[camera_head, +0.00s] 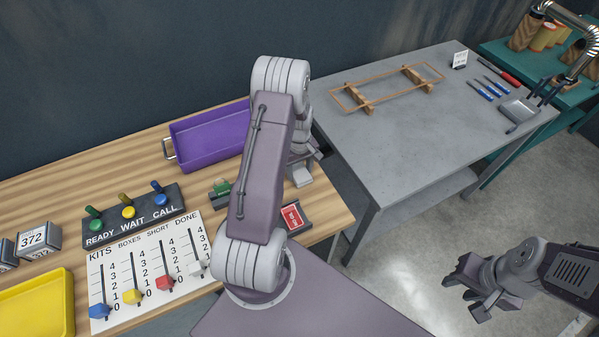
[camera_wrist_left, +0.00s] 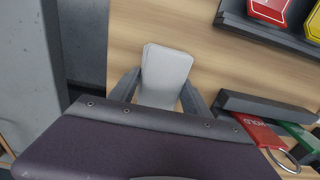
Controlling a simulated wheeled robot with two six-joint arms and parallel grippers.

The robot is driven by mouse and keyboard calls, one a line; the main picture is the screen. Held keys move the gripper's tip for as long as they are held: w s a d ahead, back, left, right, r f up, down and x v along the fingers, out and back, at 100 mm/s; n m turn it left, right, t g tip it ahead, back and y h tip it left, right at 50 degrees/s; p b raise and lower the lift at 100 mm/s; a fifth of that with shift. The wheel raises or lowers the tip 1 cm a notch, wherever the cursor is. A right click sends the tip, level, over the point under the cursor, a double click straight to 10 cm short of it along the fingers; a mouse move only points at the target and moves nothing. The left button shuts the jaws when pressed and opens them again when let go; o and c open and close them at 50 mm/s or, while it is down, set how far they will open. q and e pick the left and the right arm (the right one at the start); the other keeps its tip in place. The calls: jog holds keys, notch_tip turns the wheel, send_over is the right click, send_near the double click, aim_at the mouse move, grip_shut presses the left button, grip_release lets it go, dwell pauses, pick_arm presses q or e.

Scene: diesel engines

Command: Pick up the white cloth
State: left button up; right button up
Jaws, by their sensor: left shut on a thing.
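The white cloth (camera_wrist_left: 167,72) shows in the left wrist view as a small pale, folded-looking pad. It lies between the two dark fingers of my left gripper (camera_wrist_left: 160,92), which is shut on it, with the wooden table top behind. In the head view my left gripper (camera_head: 303,170) is over the right end of the wooden table, partly hidden by my own arm. A pale patch there may be the cloth. My right gripper (camera_head: 464,294) is open and empty at the lower right, over the floor.
The wooden table holds a purple tray (camera_head: 208,138), a READY/WAIT/CALL switch panel (camera_head: 133,218), a white slider board (camera_head: 148,262), a yellow tray (camera_head: 38,308) and a red card (camera_head: 292,217). A grey table (camera_head: 400,130) with a wooden frame stands right, beyond a gap.

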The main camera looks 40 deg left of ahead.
aim_at(300, 169)
pick_arm(q)
jog(key=shift+r, duration=0.1)
jog(key=shift+w+r, duration=0.1)
jog(key=shift+r, duration=0.3)
notch_tip(300, 169, up, 2)
jog(key=shift+a+r+b, duration=0.1)
jog(key=shift+r+b, duration=0.15)
jog(key=shift+b, duration=0.1)
jog(key=s+d+r+b, duration=0.1)
jog(key=s+d+r, duration=0.5)
jog(key=d, duration=0.4)
jog(key=shift+s+r, duration=0.25)
jog(key=shift+r, duration=0.5)
jog(key=o, duration=0.5)
jog(key=c, duration=0.3)
